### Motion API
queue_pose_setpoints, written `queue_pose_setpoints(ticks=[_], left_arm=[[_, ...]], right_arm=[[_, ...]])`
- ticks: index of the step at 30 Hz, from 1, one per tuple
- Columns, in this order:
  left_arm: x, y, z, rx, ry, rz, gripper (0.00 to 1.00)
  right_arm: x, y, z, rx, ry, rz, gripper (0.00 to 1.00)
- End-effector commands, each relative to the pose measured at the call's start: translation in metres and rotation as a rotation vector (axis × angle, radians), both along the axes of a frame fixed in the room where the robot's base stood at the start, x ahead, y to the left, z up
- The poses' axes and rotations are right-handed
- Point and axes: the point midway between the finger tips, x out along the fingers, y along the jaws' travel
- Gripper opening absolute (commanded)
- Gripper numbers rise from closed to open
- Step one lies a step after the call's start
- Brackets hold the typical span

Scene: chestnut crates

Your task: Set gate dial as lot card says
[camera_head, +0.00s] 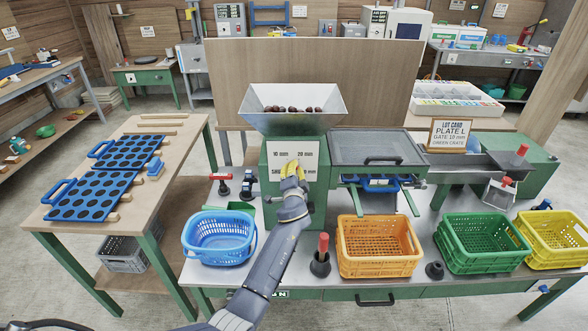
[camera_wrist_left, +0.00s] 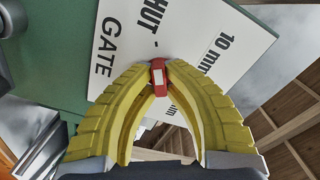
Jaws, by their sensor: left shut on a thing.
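The gate dial panel (camera_head: 293,157) is a white plate on the green hopper stand, with 10 mm, 20 mm and SHUT marks partly readable. My left gripper (camera_head: 292,168) reaches it with yellow fingers. In the left wrist view my left gripper (camera_wrist_left: 158,68) is shut on the small red dial knob (camera_wrist_left: 158,78), which has a white mark. The fingers hide much of the dial, and I cannot tell which setting it points to. The lot card (camera_head: 449,134) reads PLATE L, GATE 10 mm, GREEN CRATE. My right gripper is not in view.
A metal hopper (camera_head: 293,105) with chestnuts sits above the panel. A blue basket (camera_head: 219,239), orange crate (camera_head: 380,266), green crate (camera_head: 482,261) and yellow crate (camera_head: 554,262) line the front. A red-handled tool (camera_head: 321,258) stands near my arm. Blue plates (camera_head: 95,196) lie left.

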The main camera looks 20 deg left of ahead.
Motion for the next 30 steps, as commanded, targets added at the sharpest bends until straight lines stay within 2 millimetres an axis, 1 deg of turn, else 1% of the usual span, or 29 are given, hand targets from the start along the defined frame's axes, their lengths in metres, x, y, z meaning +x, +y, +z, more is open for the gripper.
queue_pose_setpoints(ticks=[5,11,30], left_arm=[[0.0007,-0.0002,0.0012,0.034,0.008,-0.001,0.00],[0.0009,0.0000,0.0010,0.146,0.039,-0.001,0.00],[0.0010,-0.0009,-0.0015,0.723,0.205,-0.001,0.00]], right_arm=[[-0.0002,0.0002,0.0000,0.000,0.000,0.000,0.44],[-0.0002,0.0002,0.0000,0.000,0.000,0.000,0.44],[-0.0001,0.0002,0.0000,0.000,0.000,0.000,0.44]])
